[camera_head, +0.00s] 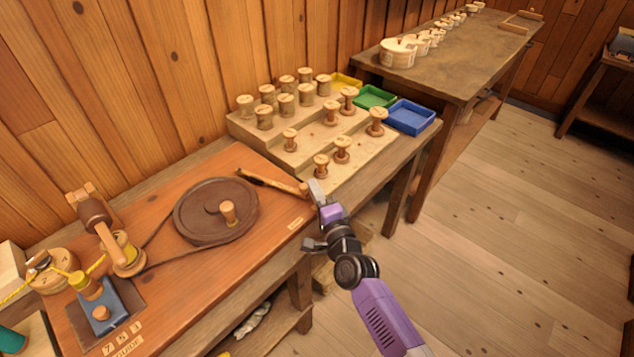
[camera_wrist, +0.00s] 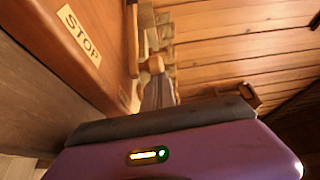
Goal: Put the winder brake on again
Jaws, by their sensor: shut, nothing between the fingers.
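The winder brake seems to be the dark lever (camera_head: 268,183) with a pale wooden knob (camera_head: 303,188), lying across the red-brown bench beside the wheel. Its left end is close to the rim of the dark flywheel (camera_head: 203,212); I cannot tell whether they touch. My gripper (camera_head: 317,188) is shut and empty at the bench's right edge, its tip close to the knob. In the wrist view the finger (camera_wrist: 158,88) points at the knob (camera_wrist: 155,64), and the lever (camera_wrist: 132,38) runs away beyond it. Contact with the knob is unclear.
A STOP label (camera_wrist: 78,35) is on the bench near its edge. The winder (camera_head: 100,230) with yellow thread and a blue block (camera_head: 104,305) stand at the left. A stepped spool rack (camera_head: 300,150) and coloured trays (camera_head: 411,116) are behind. The floor at right is clear.

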